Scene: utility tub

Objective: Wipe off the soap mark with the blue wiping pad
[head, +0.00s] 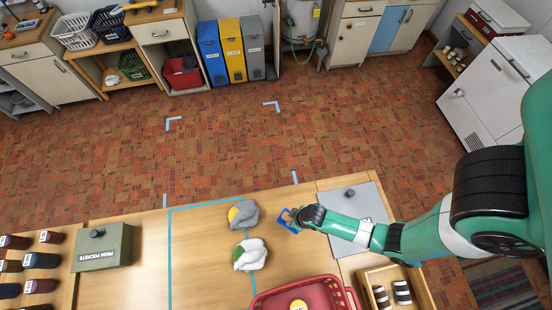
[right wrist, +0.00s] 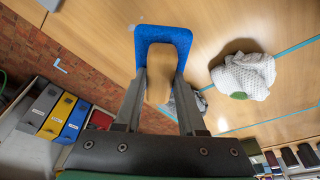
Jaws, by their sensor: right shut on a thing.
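My right gripper (head: 297,219) is shut on the blue wiping pad (head: 284,215), over the table's far side, right of the two cloth bundles. In the right wrist view the pad (right wrist: 162,33) shows as a blue rim around a tan middle, between the fingertips (right wrist: 160,85). I cannot tell whether the pad touches the table. I cannot clearly make out a soap mark; a pale spot (right wrist: 222,125) on the wood in the right wrist view may be only a reflection. My left gripper is not in view.
A grey bundle with a yellow patch (head: 245,216) and a white bundle with a green patch (head: 250,257) lie left of the gripper. A red basket (head: 262,300), a grey panel (head: 378,212), a wooden tray (head: 424,291) and a green box (head: 113,252) stand around. Blue tape (head: 169,260) marks the table.

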